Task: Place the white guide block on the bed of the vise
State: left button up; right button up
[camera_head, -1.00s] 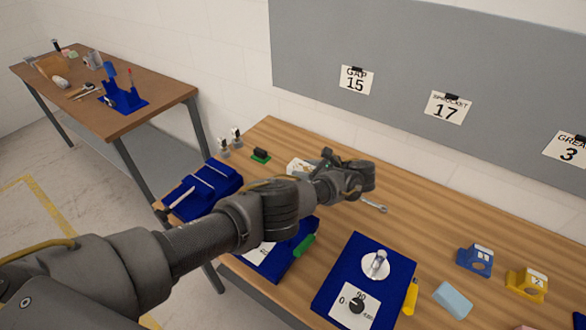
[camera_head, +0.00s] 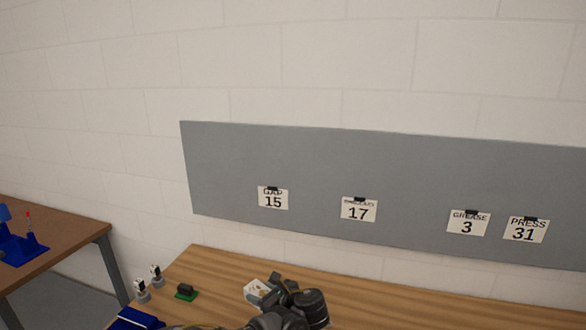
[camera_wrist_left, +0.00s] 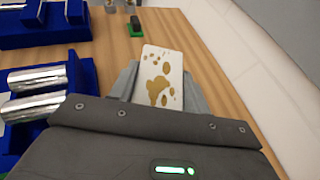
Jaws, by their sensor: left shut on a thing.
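The white guide block (camera_wrist_left: 163,68) has brown spots and sits between the grey fingers of my left gripper (camera_wrist_left: 160,85) in the left wrist view. The fingers are shut on it, one on each side. In the head view the block (camera_head: 256,291) shows pale beside my left gripper (camera_head: 273,288), near the bottom, over the wooden bench. Blue fixtures with silvery metal cylinders (camera_wrist_left: 36,77) stand at the left in the wrist view; I cannot tell whether one is the vise. The vise bed is not clearly seen. My right gripper is not in view.
A small green-based dark piece (camera_head: 186,292) and two small upright items (camera_head: 150,279) stand at the bench's back left. A blue fixture (camera_head: 135,319) is at the lower left edge. A grey board (camera_head: 380,190) with number cards hangs behind. The bench (camera_head: 400,303) right of my gripper is clear.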

pick_arm(q)
jog(key=d+m+t+h, duration=0.1)
jog(key=d+r+m+t+h+b, duration=0.1)
jog(key=shift+m, duration=0.4)
jog(key=r+m+h+b, duration=0.1)
jog(key=r+m+t+h+b, duration=0.1)
jog(key=h, duration=0.1)
jog(key=shift+s+m+t, duration=0.3)
jog(key=shift+s, duration=0.05)
jog(key=s+a+r+m+h+b, duration=0.2)
jog(key=s+a+r+b, duration=0.1)
jog(key=s+a+b, duration=0.2)
jog(key=s+a+r+m+t+h+b, duration=0.1)
jog(key=s+a+b, duration=0.4)
jog(key=a, duration=0.5)
jog(key=s+r+m+h, duration=0.1)
jog(key=s+r+h, duration=0.1)
jog(key=shift+s+b, duration=0.35)
jog(key=shift+a, duration=0.2)
